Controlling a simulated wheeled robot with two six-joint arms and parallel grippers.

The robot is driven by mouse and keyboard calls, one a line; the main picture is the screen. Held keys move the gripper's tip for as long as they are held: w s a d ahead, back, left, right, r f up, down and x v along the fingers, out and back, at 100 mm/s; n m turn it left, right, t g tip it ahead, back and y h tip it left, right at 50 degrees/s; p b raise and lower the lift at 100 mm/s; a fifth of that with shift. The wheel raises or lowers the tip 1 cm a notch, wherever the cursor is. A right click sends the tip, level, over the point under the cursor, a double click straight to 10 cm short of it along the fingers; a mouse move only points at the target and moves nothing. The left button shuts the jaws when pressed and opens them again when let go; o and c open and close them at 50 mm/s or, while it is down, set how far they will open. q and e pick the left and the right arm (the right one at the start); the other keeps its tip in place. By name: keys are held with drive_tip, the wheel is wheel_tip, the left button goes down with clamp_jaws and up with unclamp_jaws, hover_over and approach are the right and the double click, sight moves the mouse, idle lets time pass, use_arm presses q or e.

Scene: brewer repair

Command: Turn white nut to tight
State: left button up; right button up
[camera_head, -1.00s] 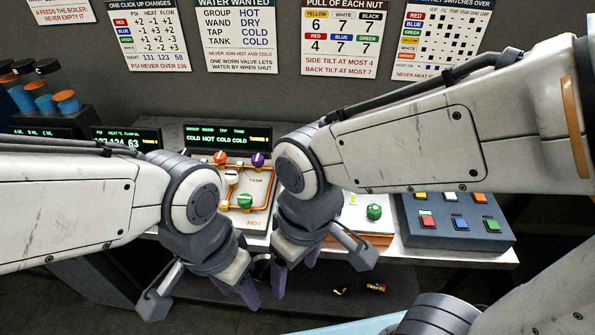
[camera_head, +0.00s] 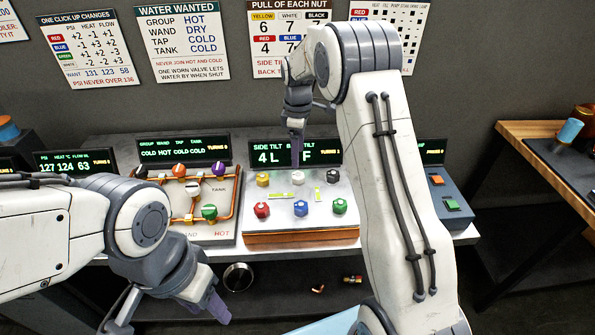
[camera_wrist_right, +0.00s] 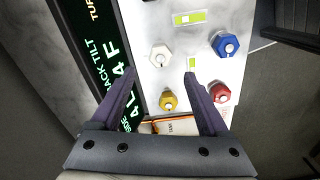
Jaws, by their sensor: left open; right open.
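The white nut (camera_head: 300,180) stands on the top panel of the middle unit, between the yellow nut (camera_head: 262,180) and a black one. My right gripper (camera_head: 296,158) hangs over the back of that unit, just above the white nut in the head view. In the right wrist view its open fingers (camera_wrist_right: 160,78) are empty; the white hex nut (camera_wrist_right: 159,55) lies a little beyond the tips, in line with the gap between them. My left gripper (camera_head: 165,315) is open and empty at the lower left, before the bench's front edge.
Red (camera_head: 262,210), blue (camera_head: 300,207) and green (camera_head: 340,206) nuts form the panel's front row. The tilt display (camera_head: 268,157) behind reads 4 L and 4 F. A piped valve panel (camera_head: 225,215) is at left, a blue button box (camera_head: 450,200) at right.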

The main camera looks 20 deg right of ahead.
sight(298, 174)
wheel_tip(298, 174, down, 8)
drive_tip(key=shift+f+p, duration=0.1)
drive_tip(key=shift+p, duration=0.8)
drive_tip(key=shift+c, duration=0.3)
clamp_jaws()
